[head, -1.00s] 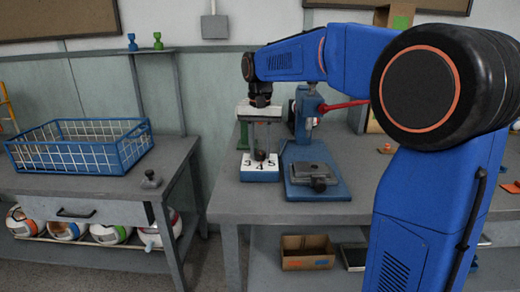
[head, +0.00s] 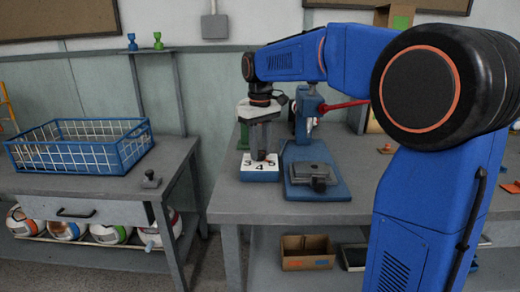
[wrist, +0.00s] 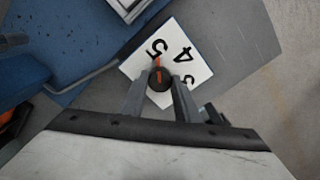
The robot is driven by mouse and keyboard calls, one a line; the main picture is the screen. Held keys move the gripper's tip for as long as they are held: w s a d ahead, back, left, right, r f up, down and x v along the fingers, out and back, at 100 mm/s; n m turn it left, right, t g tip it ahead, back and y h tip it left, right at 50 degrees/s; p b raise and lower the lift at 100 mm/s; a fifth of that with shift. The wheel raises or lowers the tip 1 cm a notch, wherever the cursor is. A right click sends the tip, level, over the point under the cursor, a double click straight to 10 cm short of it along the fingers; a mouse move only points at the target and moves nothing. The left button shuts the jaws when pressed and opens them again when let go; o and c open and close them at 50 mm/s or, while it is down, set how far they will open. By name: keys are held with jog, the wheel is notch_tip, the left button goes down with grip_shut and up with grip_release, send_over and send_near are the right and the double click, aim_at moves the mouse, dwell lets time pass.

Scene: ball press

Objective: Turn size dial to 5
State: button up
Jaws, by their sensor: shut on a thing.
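The size dial is a dark round knob (wrist: 160,80) with an orange pointer mark, on a white number plate (wrist: 190,62) reading 3, 4, 5. In the wrist view the pointer is directed at the 5. My gripper (wrist: 160,88) points down with one finger on each side of the knob, shut on it. In the head view my gripper (head: 262,155) stands over the blue-edged dial box (head: 260,176), and its fingers partly hide the knob.
The blue press (head: 318,185) with its red lever (head: 345,104) stands close to the right of the dial. A blue wire basket (head: 80,150) sits on the left table. A cardboard box (head: 305,252) is on the shelf below.

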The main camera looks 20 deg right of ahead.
aim_at(260, 153)
jog(key=shift+n, duration=0.5)
jog(key=o, duration=1.1)
jog(key=shift+c, duration=0.2)
jog(key=shift+r, duration=0.1)
notch_tip(260, 153, up, 17)
jog(key=shift+s+r, duration=0.1)
